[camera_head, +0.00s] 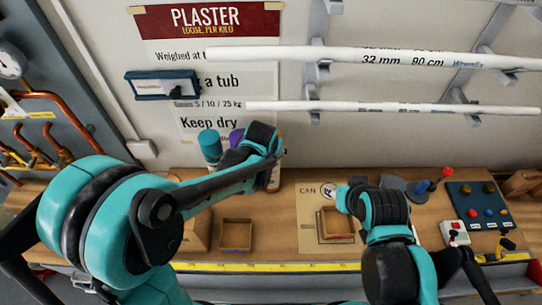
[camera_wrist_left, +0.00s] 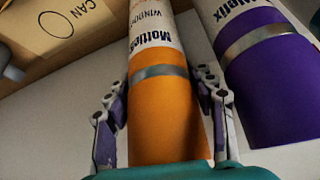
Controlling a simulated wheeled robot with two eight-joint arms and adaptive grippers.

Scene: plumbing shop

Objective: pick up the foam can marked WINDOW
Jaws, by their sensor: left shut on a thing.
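The foam can marked WINDOW is an orange can (camera_wrist_left: 165,110) with a white label and a grey band. In the left wrist view it stands between the fingers of my left gripper (camera_wrist_left: 165,125), which is shut on it. In the head view only a strip of the orange can (camera_head: 274,178) shows, below my left gripper (camera_head: 268,152), which hides the rest. I cannot tell whether the can touches the bench. My right gripper (camera_head: 343,199) is over the right part of the bench; its fingers are not clear.
A purple can (camera_wrist_left: 268,95) stands close beside the orange one, and a teal can (camera_head: 209,145) is further left. A board marked CAN (camera_head: 309,205) lies on the bench, with a small wooden tray (camera_head: 338,222) on it. Another tray (camera_head: 236,235) sits left. White pipes (camera_head: 390,60) jut above.

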